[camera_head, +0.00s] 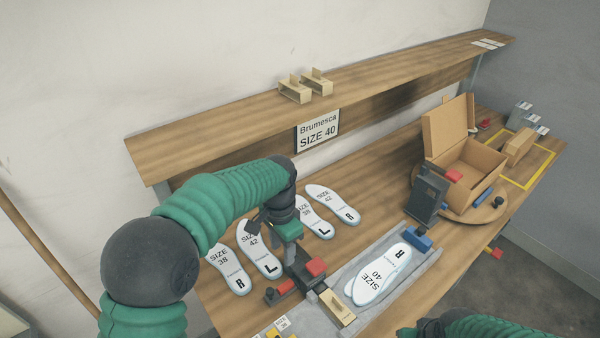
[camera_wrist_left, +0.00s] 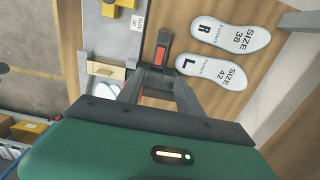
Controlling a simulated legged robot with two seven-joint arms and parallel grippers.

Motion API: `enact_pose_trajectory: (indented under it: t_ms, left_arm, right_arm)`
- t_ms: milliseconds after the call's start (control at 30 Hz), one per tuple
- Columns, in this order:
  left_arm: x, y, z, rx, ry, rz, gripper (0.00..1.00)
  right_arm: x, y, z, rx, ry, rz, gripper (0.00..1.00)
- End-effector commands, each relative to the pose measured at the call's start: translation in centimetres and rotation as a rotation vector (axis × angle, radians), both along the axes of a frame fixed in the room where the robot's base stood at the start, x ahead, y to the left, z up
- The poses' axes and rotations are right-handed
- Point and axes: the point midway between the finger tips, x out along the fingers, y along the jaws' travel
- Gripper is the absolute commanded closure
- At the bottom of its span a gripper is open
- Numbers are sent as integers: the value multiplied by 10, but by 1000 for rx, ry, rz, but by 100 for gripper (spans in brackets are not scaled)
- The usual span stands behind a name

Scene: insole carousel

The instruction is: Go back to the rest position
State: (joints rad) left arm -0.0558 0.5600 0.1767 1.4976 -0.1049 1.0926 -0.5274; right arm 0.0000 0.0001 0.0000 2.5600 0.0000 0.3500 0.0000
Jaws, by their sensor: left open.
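My left gripper (camera_head: 297,280) is open and empty. It is above the front of the table, between the loose insoles and the grey tray (camera_head: 345,275). In the left wrist view its fingers (camera_wrist_left: 160,80) point at the table near a size 42 left insole (camera_wrist_left: 212,72). Size 40 insoles (camera_head: 382,272) lie stacked in the tray, with a right one on top. A size 38 right insole (camera_head: 228,270) and a size 42 left insole (camera_head: 258,252) lie left of the gripper. Of my right arm, only green and dark links show at the bottom edge; its gripper is out of view.
More insoles (camera_head: 335,205) lie behind the left gripper. An open cardboard box (camera_head: 470,160) stands on a round turntable (camera_head: 488,212), with a dark panel (camera_head: 427,195) in front. A shelf (camera_head: 220,125) with a "Brumesca SIZE 40" sign (camera_head: 317,131) overhangs the back. A wooden block (camera_head: 338,307) sits at the tray's end.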

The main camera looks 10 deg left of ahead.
Motion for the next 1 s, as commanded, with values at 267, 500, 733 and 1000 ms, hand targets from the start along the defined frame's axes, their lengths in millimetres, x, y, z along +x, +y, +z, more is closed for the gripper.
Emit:
enact_pose_trajectory:
  t_ms: [267, 500, 733, 1000]
  left_arm:
    - [-64, 39, -17, -11, -88, 284, 57]
    - [-164, 81, -47, -73, -200, 693, 57]
    - [-186, 87, -55, -91, -223, 784, 57]
    - [-186, 87, -55, -89, -220, 780, 57]
  right_arm:
    - [0, 0, 0, 0, 0, 0, 64]
    - [0, 0, 0, 0, 0, 0, 64]
    - [0, 0, 0, 0, 0, 0, 64]
    - [0, 0, 0, 0, 0, 0, 64]
